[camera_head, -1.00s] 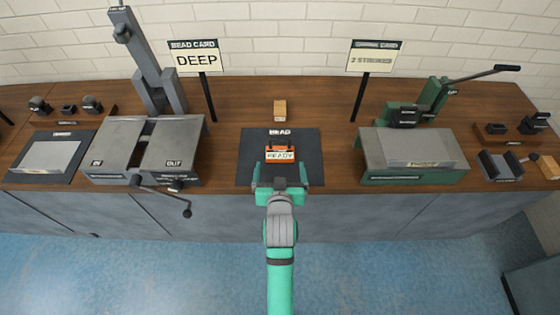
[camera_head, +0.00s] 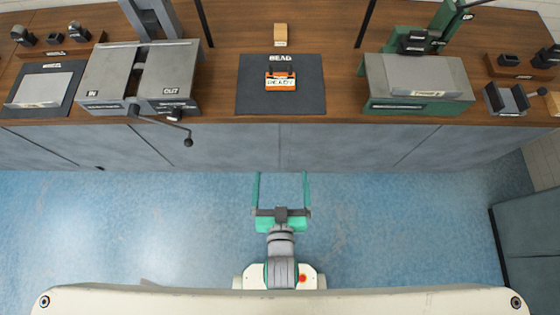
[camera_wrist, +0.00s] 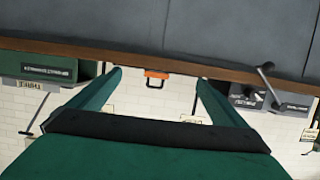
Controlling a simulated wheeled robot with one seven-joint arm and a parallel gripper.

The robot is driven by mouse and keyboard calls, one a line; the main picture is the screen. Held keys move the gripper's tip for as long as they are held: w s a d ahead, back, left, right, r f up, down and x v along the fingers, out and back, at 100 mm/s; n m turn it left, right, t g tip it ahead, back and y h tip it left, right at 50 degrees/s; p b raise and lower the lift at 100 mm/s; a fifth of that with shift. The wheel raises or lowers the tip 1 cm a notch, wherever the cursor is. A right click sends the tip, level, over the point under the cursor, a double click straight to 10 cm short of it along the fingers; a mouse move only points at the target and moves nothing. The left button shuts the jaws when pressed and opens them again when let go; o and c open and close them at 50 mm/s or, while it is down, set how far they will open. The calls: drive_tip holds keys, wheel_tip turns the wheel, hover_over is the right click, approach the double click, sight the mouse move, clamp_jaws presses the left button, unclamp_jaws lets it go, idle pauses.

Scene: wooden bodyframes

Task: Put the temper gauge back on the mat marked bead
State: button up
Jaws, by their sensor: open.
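A dark mat (camera_head: 251,98) marked BEAD lies near the front edge of the wooden bench. An orange piece with a dark handle-like top and a white label, apparently the temper gauge (camera_head: 281,80), rests upright on this mat, inside its edges. The gauge also shows in the wrist view (camera_wrist: 157,74), beyond my fingers. My gripper (camera_head: 281,180) is open and empty, over the blue floor in front of the bench, well apart from the gauge. Its two green fingers also show spread in the wrist view (camera_wrist: 160,84).
A grey machine (camera_head: 180,72) with IN and OUT plates and a front crank stands left of the mat. A green machine (camera_head: 418,100) stands right. A small wooden block (camera_head: 280,33) sits behind the mat. The floor (camera_head: 400,200) before the bench is clear.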

drive_tip(key=r+v, duration=0.1)
drive_tip(key=v, duration=1.3)
drive_tip(key=shift+t, duration=0.4)
